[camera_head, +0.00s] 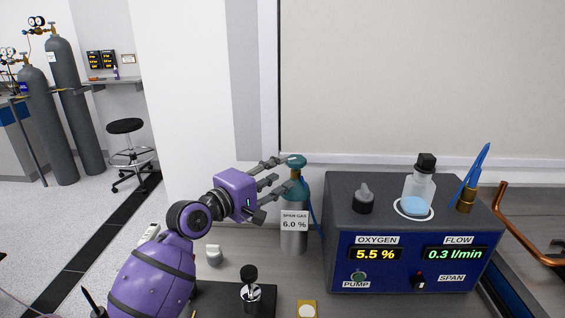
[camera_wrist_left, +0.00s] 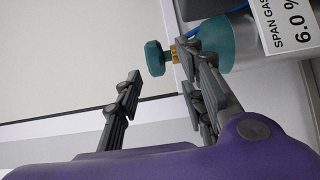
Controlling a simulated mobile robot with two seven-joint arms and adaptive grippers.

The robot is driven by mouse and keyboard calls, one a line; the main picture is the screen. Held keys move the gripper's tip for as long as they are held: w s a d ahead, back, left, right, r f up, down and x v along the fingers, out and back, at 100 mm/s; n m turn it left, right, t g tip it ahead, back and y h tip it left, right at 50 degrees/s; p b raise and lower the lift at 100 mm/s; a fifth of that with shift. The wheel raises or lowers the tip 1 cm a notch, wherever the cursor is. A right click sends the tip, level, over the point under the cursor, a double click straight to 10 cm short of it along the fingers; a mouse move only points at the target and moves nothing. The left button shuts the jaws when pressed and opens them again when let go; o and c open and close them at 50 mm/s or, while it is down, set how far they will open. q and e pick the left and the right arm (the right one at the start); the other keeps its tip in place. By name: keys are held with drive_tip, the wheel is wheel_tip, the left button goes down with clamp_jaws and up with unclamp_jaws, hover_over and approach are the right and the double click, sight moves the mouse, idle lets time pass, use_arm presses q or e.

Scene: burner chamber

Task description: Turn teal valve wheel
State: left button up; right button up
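The teal valve wheel (camera_head: 296,160) sits on top of the span gas cylinder (camera_head: 293,238), which has a teal shoulder and a white label reading "SPAN GAS 6.0 %". My left gripper (camera_head: 287,170) comes from the left with its fingers apart, close beside the wheel and cylinder neck. In the left wrist view the wheel (camera_wrist_left: 154,58) shows just past the gap between the open fingers (camera_wrist_left: 163,72), on a brass stem. The fingers do not appear closed on it; contact cannot be told. My right gripper is not in view.
A blue analyzer box (camera_head: 412,235) stands right of the cylinder, reading oxygen 5.5 % and flow 0.3 l/min, with a bottle (camera_head: 421,180) on top. A blue hose (camera_head: 313,212) runs beside the cylinder. A small black-knobbed device (camera_head: 250,288) is in front.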

sight(289, 165)
use_arm(q)
drive_tip(key=shift+w+d+r, duration=0.35)
drive_tip(key=shift+w+d, duration=0.3)
drive_tip(key=shift+d, duration=0.1)
drive_tip(key=x, duration=0.4)
drive_tip(key=shift+w+d+f, duration=0.15)
drive_tip(key=shift+w+d, duration=0.25)
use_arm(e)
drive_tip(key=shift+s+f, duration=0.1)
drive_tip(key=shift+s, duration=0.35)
